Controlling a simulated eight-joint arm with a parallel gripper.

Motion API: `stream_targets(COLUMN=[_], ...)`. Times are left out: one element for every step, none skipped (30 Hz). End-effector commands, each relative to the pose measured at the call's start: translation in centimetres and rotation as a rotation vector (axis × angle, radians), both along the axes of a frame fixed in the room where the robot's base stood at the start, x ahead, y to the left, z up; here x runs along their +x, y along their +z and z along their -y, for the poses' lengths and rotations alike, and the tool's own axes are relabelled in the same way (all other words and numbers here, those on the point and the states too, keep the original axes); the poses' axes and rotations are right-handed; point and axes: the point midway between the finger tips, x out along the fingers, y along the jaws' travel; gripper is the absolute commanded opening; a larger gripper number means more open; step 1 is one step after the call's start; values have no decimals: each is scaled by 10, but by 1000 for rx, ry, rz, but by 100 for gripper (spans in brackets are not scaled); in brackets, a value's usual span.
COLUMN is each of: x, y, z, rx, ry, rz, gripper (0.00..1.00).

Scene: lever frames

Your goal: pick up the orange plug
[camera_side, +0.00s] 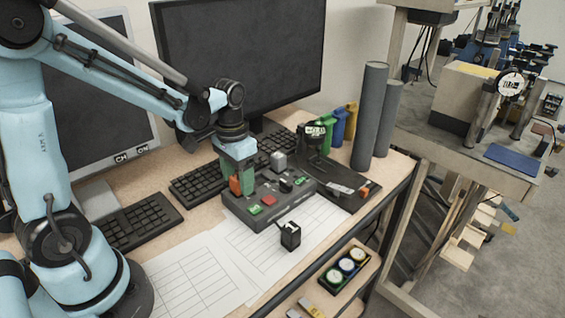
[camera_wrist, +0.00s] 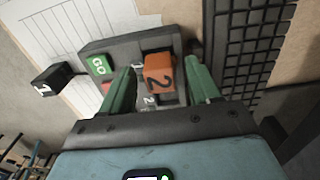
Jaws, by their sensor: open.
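The orange plug (camera_wrist: 159,72), marked 2, sits on the dark panel box (camera_wrist: 112,46) between my gripper's two green fingers in the wrist view. My gripper (camera_wrist: 163,88) is open, with a visible gap between the plug and the right finger; the left finger is closer to it. In the side view the orange plug (camera_side: 236,185) shows at the left part of the panel box (camera_side: 268,212), right below my gripper (camera_side: 238,172). Part of the plug is hidden by the fingers there. I cannot tell whether the fingers touch it.
A black block (camera_side: 290,236) marked 1 in the wrist view (camera_wrist: 50,79) stands on paper in front of the box. The box carries a green GO button (camera_wrist: 99,64) and a red button (camera_side: 268,200). Keyboards (camera_side: 143,220), a monitor (camera_side: 245,50) and grey cylinders (camera_side: 369,115) stand around.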

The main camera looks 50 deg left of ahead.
Motion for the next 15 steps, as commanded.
stream_targets(x=[0, 0, 0, 0, 0, 0, 0, 0, 0, 0, 0, 0, 0, 0, 0], y=[-2, -3, -3, -3, -3, -3, -3, -3, -3, -3, -3, -3, -3, -3, -3], z=[0, 0, 0, 0, 0, 0, 0, 0, 0, 0, 0, 0, 0, 0, 0], rx=[0, 0, 0, 0, 0, 0, 0, 0, 0, 0, 0, 0, 0, 0, 0], ry=[0, 0, 0, 0, 0, 0, 0, 0, 0, 0, 0, 0, 0, 0, 0], rz=[0, 0, 0, 0, 0, 0, 0, 0, 0, 0, 0, 0, 0, 0, 0], gripper=[62, 62, 62, 62, 62, 62, 62, 62, 59, 54, 49, 43, 39, 34, 28])
